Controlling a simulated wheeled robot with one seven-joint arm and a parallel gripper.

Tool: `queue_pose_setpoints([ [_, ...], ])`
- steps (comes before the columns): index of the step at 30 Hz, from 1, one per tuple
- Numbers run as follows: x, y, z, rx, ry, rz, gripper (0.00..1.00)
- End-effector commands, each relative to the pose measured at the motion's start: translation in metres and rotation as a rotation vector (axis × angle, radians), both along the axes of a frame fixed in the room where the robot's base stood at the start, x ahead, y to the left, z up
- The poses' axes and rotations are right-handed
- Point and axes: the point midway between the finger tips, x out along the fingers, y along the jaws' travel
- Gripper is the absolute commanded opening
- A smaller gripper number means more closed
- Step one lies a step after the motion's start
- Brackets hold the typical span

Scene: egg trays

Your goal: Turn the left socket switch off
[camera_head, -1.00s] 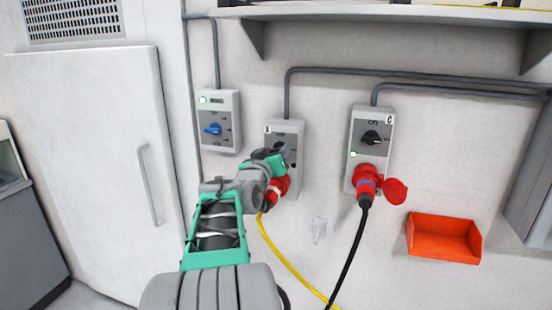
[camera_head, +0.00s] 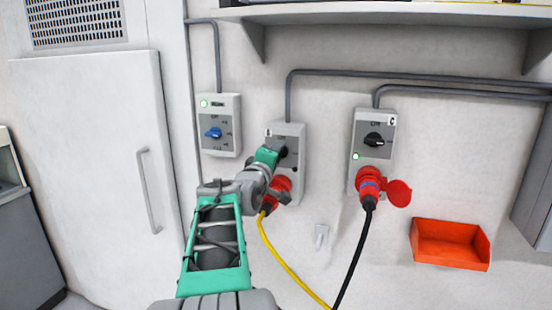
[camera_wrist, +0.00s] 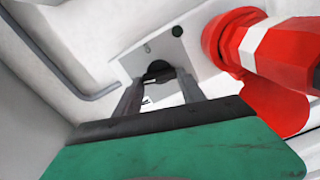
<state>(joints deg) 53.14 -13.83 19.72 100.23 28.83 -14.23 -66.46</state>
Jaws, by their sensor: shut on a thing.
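The left socket box (camera_head: 297,136) is grey and fixed to the wall, with a red plug (camera_head: 282,184) and yellow cable below its switch. My gripper (camera_head: 281,154) reaches up to the dark rotary switch on this box and covers part of it. In the wrist view, the two fingers of my gripper (camera_wrist: 158,90) stand on either side of the black switch knob (camera_wrist: 157,69) and are shut on it. The exact angle of the knob is hard to read. The indicator light of this box is hidden behind my gripper.
The right socket box (camera_head: 386,152) has a black switch, a lit green light and a red plug with a black cable. A box with a blue switch (camera_head: 213,133) hangs at left. An orange bin (camera_head: 450,258) is low at right. A shelf (camera_head: 385,15) runs above.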

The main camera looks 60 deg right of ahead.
Motion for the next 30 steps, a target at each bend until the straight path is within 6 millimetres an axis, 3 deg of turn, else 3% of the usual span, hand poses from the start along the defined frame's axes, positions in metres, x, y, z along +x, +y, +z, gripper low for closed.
queue_pose_setpoints([
  [12,0.0,-0.0001,-0.0019,-0.036,0.24,0.0,0.07],
  [30,0.0,-0.0001,-0.0021,-0.045,0.291,-0.001,0.07],
])
